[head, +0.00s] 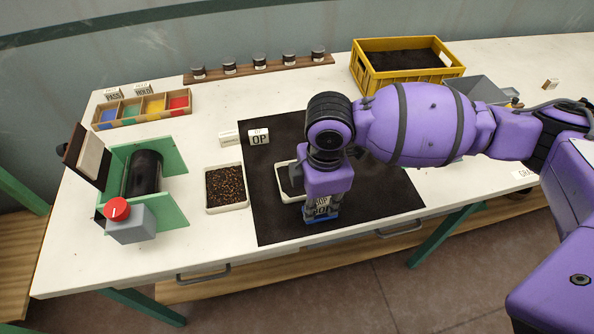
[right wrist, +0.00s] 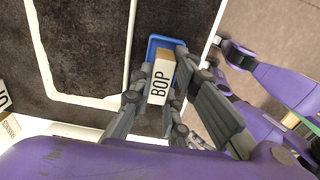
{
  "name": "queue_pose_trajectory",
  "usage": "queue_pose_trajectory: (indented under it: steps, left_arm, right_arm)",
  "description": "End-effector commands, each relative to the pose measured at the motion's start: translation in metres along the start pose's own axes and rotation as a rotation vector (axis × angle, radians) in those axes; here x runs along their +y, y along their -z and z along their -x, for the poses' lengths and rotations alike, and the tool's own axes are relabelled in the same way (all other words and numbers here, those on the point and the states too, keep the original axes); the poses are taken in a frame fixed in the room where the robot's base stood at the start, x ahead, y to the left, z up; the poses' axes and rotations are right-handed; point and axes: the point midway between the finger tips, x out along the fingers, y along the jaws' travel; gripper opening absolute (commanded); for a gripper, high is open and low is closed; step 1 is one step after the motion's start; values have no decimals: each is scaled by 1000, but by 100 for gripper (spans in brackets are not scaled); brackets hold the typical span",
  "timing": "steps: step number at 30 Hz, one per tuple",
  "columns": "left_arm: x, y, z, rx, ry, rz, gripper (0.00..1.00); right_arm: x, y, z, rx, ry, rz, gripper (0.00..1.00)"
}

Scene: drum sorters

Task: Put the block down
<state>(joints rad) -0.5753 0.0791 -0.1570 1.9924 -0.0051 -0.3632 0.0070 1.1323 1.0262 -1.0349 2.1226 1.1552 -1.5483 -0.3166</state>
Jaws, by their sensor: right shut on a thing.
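In the head view the block (head: 321,203) is at the fingertips of my right gripper (head: 320,206), low over the front of the dark mat (head: 280,215). A small blue piece (right wrist: 158,42), like a shallow tray, is at the block's far end in the right wrist view. I cannot tell whether the block touches it. My left gripper is not in view.
A white tray (head: 281,183) is partly hidden behind my right gripper. A tray of speckled grains (head: 226,209) lies left of the mat, and a lettered block (head: 259,136) stands at its back left. The green drum sorter (head: 165,215) is farther left; a yellow crate (head: 385,86) stands behind.

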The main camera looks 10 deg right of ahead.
Motion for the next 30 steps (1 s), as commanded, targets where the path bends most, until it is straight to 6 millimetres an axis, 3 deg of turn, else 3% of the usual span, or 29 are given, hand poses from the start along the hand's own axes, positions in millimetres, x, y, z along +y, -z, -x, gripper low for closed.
queue_pose_trajectory:
  steps: [6, 7, 11, 25, 30]
  left_arm:
    - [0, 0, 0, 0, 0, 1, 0]
    - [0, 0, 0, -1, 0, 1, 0]
    - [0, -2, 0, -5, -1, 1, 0]
    - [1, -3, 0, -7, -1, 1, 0]
    - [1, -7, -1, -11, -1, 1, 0]
  right_arm:
    - [-1, 0, -6, 0, 3, -1, 0]
    - [-1, 0, -6, 0, 4, -1, 16]
    - [-2, 0, -6, -1, 5, -1, 33]
    - [-2, 0, -6, -1, 7, -1, 34]
    - [-1, -1, 9, 0, 3, -1, 34]
